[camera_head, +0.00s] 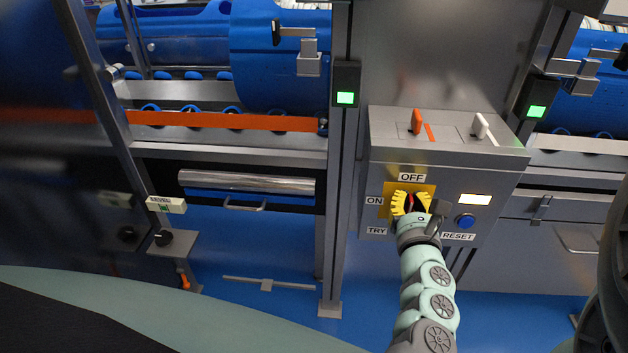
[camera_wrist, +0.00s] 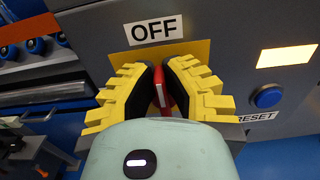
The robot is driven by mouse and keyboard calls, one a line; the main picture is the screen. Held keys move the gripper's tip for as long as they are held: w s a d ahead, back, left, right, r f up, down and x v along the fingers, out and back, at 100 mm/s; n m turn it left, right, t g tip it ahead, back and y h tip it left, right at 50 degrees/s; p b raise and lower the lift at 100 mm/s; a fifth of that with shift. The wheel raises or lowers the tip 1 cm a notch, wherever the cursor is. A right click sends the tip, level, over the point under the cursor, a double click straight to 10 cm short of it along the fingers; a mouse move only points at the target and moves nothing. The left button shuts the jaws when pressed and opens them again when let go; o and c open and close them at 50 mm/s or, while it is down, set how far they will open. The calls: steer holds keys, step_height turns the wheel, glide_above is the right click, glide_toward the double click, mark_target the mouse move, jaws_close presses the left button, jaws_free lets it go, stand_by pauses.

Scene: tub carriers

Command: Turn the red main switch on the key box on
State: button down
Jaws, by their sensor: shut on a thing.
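The grey key box (camera_head: 460,170) stands right of centre in the head view. Its front has a yellow plate (camera_head: 388,208) with the labels OFF above, ON at left and TRY below left. The red main switch (camera_wrist: 163,88) sits in front of this plate; in the wrist view its red handle shows between the yellow fingers, tilted slightly from vertical, upper end toward OFF. My gripper (camera_head: 411,203) is shut on the handle, one finger on each side; it also fills the wrist view (camera_wrist: 160,90). The fingers hide parts of the switch and plate.
A blue RESET button (camera_head: 465,221) and a lit yellow-white lamp (camera_head: 475,199) are right of the switch. An orange lever (camera_head: 417,122) and a white lever (camera_head: 480,126) stand on the box top. A grey post (camera_head: 337,200) rises close to its left.

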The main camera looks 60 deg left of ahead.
mark_target(390, 202)
steer(key=shift+f, duration=0.1)
stand_by(0.3)
steer(key=n+b, duration=0.2)
steer(key=n, duration=0.3)
steer(key=s+a+f+n+b, duration=0.1)
steer(key=n+b, duration=0.2)
steer(key=n, duration=0.2)
steer(key=s+a+f+n+b, duration=0.1)
steer(key=n+b, duration=0.1)
steer(key=n, duration=0.2)
steer(key=shift+s+f+n, duration=0.15)
steer(key=shift+s+n, duration=0.05)
steer(key=shift+n, duration=0.2)
steer(key=shift+f+n+b, duration=0.2)
steer(key=shift+n+b, duration=0.2)
steer(key=shift+n, duration=0.4)
steer(key=shift+f+n+b, duration=0.15)
steer(key=shift+n+b, duration=0.2)
steer(key=shift+n, duration=0.45)
steer(key=c, duration=1.1)
jaws_free()
steer(key=shift+o, duration=0.2)
